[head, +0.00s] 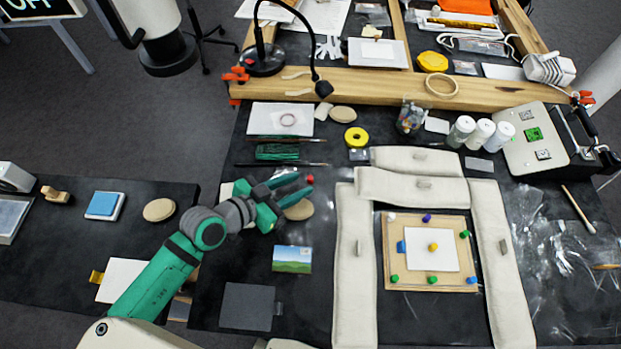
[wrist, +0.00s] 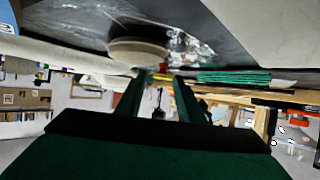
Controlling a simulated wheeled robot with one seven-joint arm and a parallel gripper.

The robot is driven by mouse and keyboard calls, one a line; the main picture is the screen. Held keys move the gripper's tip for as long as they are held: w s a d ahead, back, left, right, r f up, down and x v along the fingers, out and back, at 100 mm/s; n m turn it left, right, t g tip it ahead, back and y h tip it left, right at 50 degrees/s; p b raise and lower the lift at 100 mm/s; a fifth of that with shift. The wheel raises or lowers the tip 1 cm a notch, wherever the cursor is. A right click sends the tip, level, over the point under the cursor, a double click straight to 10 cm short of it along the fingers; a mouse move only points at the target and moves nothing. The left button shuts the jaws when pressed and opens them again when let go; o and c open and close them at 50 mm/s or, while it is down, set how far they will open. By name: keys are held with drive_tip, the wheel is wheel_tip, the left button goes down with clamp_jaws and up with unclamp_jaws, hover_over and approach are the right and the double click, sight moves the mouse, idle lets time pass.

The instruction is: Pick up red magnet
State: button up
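The red magnet (head: 310,180) is a small red piece just beyond my gripper's fingertips in the head view. In the wrist view a small red spot (wrist: 157,67), apparently the magnet, shows past and between the fingertips. My gripper (head: 304,186) is low over the table, left of the white padded bars, its green fingers pointing right. In the wrist view my gripper (wrist: 161,75) has its two fingers apart, with nothing visibly held between them. Whether a finger touches the magnet cannot be told.
A round wooden disc (head: 298,210) lies beside the fingers. Green bundles (head: 277,153) and a yellow ring (head: 356,137) lie behind. White padded bars (head: 354,262) surround a wooden board (head: 387,263) with several coloured pieces. A landscape card (head: 292,260) lies in front.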

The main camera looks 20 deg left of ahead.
sight(310, 178)
drive_tip(key=shift+x, duration=1.95)
drive_tip(key=shift+w+a+r, duration=0.1)
drive_tip(key=shift+w+a, duration=0.05)
drive_tip(key=shift+w, duration=0.05)
clamp_jaws()
